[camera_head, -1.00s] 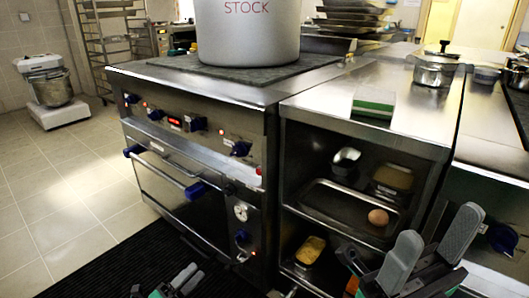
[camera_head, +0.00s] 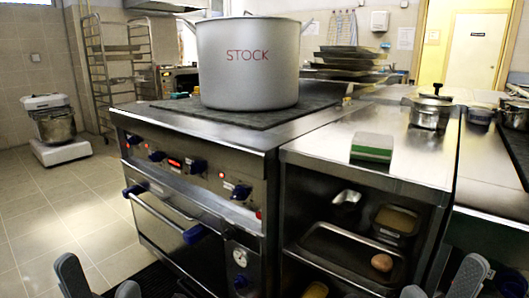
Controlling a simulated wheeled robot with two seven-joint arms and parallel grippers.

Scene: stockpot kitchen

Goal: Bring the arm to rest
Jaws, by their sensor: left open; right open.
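My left gripper (camera_head: 99,284) shows at the bottom left edge, with its two grey fingers apart and nothing between them. It is in front of the oven, over the floor side. My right gripper (camera_head: 440,284) shows at the bottom right edge, also with fingers apart and empty. It is in front of the open shelf unit, to the right of the tray. Most of both arms is out of the picture.
A large stockpot (camera_head: 248,65) stands on the stove top (camera_head: 190,116). A tray (camera_head: 335,262) with an egg (camera_head: 382,262) sits on the shelf.

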